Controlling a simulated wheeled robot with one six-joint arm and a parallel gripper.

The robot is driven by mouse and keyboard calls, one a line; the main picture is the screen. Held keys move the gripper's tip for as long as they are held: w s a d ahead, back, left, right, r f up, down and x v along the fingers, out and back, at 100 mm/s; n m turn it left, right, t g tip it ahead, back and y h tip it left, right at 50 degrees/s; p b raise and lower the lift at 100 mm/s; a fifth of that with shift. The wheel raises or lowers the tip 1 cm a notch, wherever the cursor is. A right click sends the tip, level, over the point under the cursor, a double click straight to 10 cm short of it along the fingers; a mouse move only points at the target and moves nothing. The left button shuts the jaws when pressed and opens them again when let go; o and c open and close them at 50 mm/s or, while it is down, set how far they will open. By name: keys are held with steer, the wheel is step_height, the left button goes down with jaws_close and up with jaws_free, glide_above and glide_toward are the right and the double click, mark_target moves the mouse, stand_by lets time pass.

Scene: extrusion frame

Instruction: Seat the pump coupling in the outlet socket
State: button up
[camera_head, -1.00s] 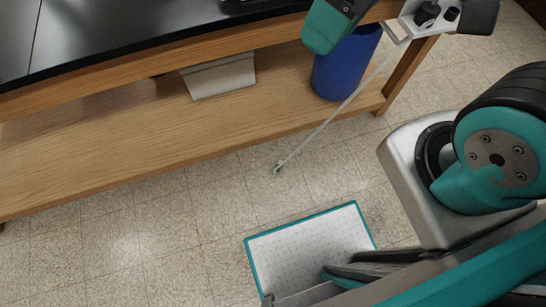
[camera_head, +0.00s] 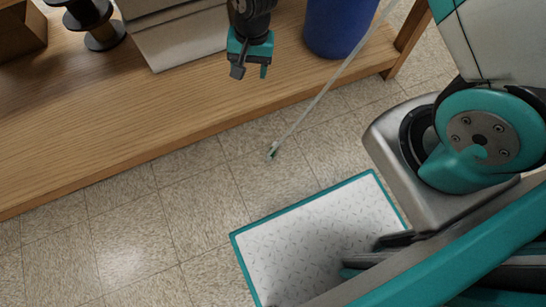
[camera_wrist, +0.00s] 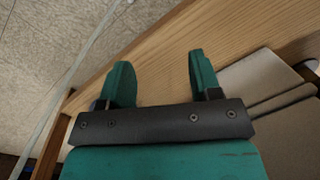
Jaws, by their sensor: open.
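No part that I can name for sure as the pump coupling or the outlet socket shows now. A thin pale hose (camera_head: 322,97) hangs from the top right in the head view, and its small greenish end (camera_head: 272,152) is at or near the floor. A pale strip, likely the same hose, crosses the upper left of the wrist view (camera_wrist: 75,62). My gripper (camera_head: 250,73) is open over the wooden shelf, left of the hose. In the wrist view, its two teal fingers (camera_wrist: 160,63) stand apart with nothing between them.
The low wooden shelf (camera_head: 130,130) carries pale flat panels (camera_head: 190,40), a dark spool-shaped part (camera_head: 103,35), a brown box (camera_head: 18,32) and a blue bin (camera_head: 338,25). A table leg (camera_head: 408,38) stands at the right.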

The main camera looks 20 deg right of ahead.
steer(key=s+d+f+m+h+b, duration=0.15)
steer(key=f+b, duration=0.45)
steer(key=f, duration=1.1)
steer(key=s+d+f+m+b, duration=0.1)
steer(key=d+f+m+b, duration=0.3)
steer(key=f, duration=1.3)
steer(key=n+b, duration=0.2)
steer(key=b, duration=0.5)
glide_above(271, 153)
steer(key=shift+m, duration=0.25)
steer(key=f, duration=0.9)
steer(key=shift+w+f, duration=0.25)
steer(key=shift+f, duration=0.15)
steer(key=f+b, duration=0.1)
steer(key=f, duration=0.1)
steer(key=f+b, duration=0.4)
steer(key=shift+s, duration=0.25)
steer(key=shift+r, duration=0.15)
jaws_close()
steer(key=shift+r, duration=0.1)
